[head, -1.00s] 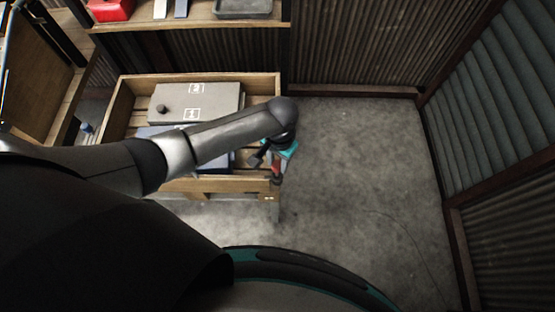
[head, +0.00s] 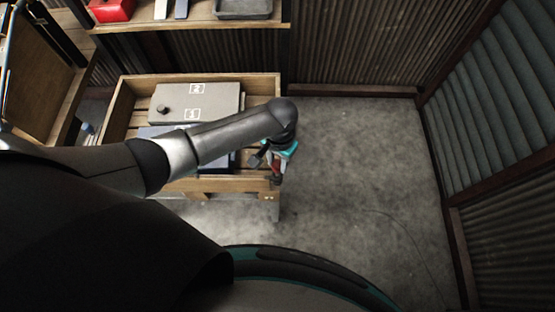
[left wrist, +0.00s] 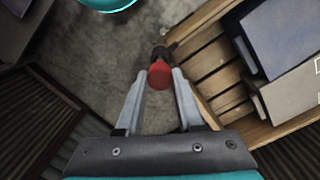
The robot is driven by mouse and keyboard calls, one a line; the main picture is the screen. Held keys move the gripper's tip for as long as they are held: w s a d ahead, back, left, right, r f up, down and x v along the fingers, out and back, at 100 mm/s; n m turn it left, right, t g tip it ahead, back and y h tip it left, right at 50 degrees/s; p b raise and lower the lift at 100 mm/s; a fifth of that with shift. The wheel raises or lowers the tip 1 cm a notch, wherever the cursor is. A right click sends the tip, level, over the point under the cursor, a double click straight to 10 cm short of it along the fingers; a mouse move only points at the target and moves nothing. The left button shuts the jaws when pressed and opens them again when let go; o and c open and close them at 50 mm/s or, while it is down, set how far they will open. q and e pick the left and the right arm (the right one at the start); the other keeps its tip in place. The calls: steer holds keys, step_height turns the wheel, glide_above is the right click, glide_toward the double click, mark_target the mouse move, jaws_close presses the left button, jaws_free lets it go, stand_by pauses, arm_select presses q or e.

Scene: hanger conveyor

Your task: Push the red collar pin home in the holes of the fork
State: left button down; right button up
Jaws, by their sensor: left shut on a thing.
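The red collar pin (left wrist: 159,75) shows in the left wrist view as a round red head between the fingertips of my left gripper (left wrist: 160,84). The gripper is shut on it. Just beyond the pin a dark fitting (left wrist: 160,52), which looks like the fork, stands beside the wooden cart's edge. The pin's shaft and the fork's holes are hidden behind the red head, so I cannot tell how deep the pin sits. In the head view my left gripper (head: 274,172) is small and dark at the cart's near right corner. My right gripper is not in view.
The wooden cart (head: 265,82) holds a grey box (head: 222,101) and a blue one, partly covered by my arm. A shelf (head: 200,26) with a red bin (head: 112,9) and a grey tray (head: 243,8) stands behind. Floor (head: 350,160) to the right is clear.

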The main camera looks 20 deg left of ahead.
arm_select(q)
steer(key=shift+p, duration=0.3)
stand_by(0.5)
steer(key=shift+f+b, duration=0.4)
steer(key=shift+f, duration=0.35)
stand_by(0.7)
steer(key=shift+p, duration=0.5)
stand_by(1.2)
steer(key=shift+f+b, duration=0.35)
steer(key=shift+f, duration=0.3)
stand_by(0.6)
steer(key=shift+p, duration=0.45)
stand_by(1.1)
steer(key=shift+f+b, duration=0.45)
steer(key=shift+f, duration=0.15)
stand_by(0.7)
